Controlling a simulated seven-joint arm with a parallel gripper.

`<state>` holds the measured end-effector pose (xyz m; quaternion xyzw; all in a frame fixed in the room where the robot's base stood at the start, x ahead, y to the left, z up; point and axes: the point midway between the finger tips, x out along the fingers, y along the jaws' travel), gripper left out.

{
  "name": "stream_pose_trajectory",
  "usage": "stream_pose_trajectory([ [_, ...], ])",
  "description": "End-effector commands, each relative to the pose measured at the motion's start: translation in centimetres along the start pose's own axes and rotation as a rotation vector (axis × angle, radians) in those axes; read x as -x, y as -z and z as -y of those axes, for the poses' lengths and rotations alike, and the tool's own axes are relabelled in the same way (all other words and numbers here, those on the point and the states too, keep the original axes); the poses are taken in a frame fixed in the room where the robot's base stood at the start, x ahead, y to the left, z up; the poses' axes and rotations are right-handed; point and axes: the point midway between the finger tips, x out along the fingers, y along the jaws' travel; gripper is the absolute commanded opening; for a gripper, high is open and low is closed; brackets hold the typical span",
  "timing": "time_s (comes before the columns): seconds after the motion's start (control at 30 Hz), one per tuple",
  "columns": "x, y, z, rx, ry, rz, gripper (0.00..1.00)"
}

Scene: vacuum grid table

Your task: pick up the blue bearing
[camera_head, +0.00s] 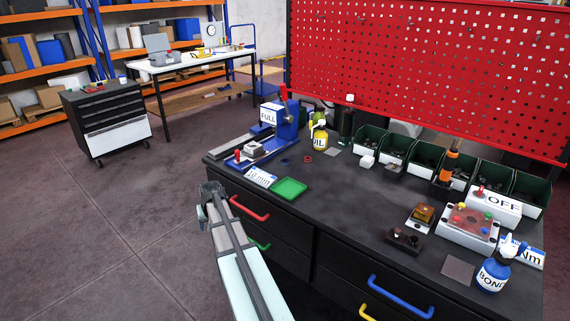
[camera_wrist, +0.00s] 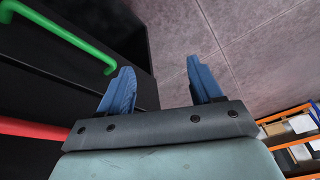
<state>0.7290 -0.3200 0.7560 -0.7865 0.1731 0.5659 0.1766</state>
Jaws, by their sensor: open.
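Two small rings lie on the dark bench top, just right of the blue vise. One looks dark blue and is probably the blue bearing (camera_head: 284,161); the other looks reddish (camera_head: 308,159). Both are too small to make out well. My gripper (camera_head: 208,192) is in front of the bench's left end, left of and apart from the rings. In the wrist view its two blue fingers (camera_wrist: 162,80) stand wide apart with nothing between them. No bearing shows in the wrist view, which faces the drawer fronts and floor.
A red drawer handle (camera_head: 249,208) sticks out beside my gripper.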

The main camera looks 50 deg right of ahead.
Motion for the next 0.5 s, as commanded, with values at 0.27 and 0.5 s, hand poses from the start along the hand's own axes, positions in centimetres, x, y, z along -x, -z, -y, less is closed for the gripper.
stream_pose_trajectory([
  [0.27, 9.2, 9.5, -4.9, -0.071, -0.008, -0.158, 0.65],
  [0.5, 16.5, 14.3, -12.0, -0.15, -0.055, -0.214, 0.65],
])
